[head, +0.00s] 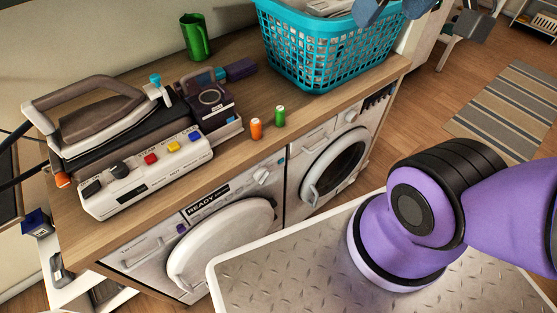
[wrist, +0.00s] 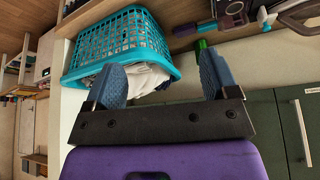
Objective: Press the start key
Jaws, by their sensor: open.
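My gripper (head: 391,12) is at the top of the head view, over the laundry basket's right side. In the wrist view its two blue fingers (wrist: 161,75) are spread apart with nothing between them. A white control box (head: 147,174) on the counter carries black knobs and red (head: 151,159), yellow (head: 173,147) and blue (head: 194,136) keys. Below, the left washing machine (head: 215,232) has a display (head: 207,201) reading READY, a dial and small buttons. No key label is legible, so I cannot tell which is the start key. My gripper is far from both panels.
A teal laundry basket (head: 325,51) with white cloth stands on the wooden counter. An iron (head: 95,109), green mug (head: 196,37), and orange (head: 256,129) and green (head: 280,116) small cylinders share the counter. A second washing machine (head: 333,160) stands right.

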